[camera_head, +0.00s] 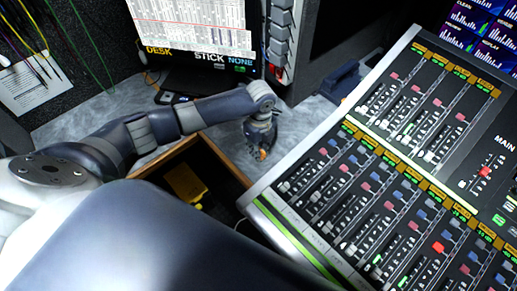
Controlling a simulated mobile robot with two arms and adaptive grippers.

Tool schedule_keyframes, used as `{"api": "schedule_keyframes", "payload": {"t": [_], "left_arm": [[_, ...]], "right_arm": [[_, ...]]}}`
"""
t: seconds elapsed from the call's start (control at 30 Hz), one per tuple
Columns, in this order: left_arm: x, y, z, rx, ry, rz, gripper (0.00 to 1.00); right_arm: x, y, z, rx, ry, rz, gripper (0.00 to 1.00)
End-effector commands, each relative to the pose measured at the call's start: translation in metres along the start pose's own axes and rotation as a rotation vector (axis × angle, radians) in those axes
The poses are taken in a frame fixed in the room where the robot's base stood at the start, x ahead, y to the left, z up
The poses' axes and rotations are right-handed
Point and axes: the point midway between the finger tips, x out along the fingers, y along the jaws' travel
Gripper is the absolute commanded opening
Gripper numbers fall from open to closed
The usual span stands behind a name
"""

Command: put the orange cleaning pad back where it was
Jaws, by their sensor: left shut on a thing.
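My left gripper (262,150) is at the centre of the camera_head view, pointing down at the grey desk surface beside the mixing console. It is shut on the orange cleaning pad (262,155). Only a small orange patch of the pad shows at the fingertips; the rest is hidden by the gripper. I cannot tell whether the pad touches the desk. My right gripper is not in view.
A mixing console (253,205) fills the right side. A wood-rimmed opening (219,152) in front of the gripper holds a yellow thing (187,184). A monitor (195,35) stands at the back. A dark blue object (340,82) lies behind the console.

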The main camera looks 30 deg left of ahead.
Motion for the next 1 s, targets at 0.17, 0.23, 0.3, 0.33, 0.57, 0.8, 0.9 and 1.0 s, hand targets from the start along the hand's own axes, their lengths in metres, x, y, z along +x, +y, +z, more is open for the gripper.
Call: {"api": "schedule_keyframes", "payload": {"t": [0.17,0.23,0.3,0.33,0.57,0.8,0.9,1.0], "left_arm": [[0.004,0.0,0.0,-0.001,0.0,0.001,0.0],[0.003,0.0,0.0,0.0,0.0,0.001,0.31],[0.003,0.0,0.0,0.0,0.0,0.001,0.4],[0.003,0.0,0.0,0.0,0.0,0.001,0.4],[0.003,0.0,0.0,0.0,0.0,0.001,0.4],[-0.019,-0.001,0.0,0.002,0.0,-0.003,0.4],[-0.04,-0.001,0.001,0.001,-0.001,-0.005,0.4],[-0.062,-0.001,0.0,0.002,-0.001,-0.004,0.4]], "right_arm": [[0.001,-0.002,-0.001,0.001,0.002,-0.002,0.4],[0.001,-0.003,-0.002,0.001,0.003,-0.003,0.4],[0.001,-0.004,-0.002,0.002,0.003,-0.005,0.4],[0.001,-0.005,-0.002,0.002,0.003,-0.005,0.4],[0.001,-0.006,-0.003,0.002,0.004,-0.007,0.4],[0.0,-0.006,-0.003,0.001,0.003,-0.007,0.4],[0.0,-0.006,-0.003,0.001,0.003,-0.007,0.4],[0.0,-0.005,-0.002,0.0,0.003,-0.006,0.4]]}}
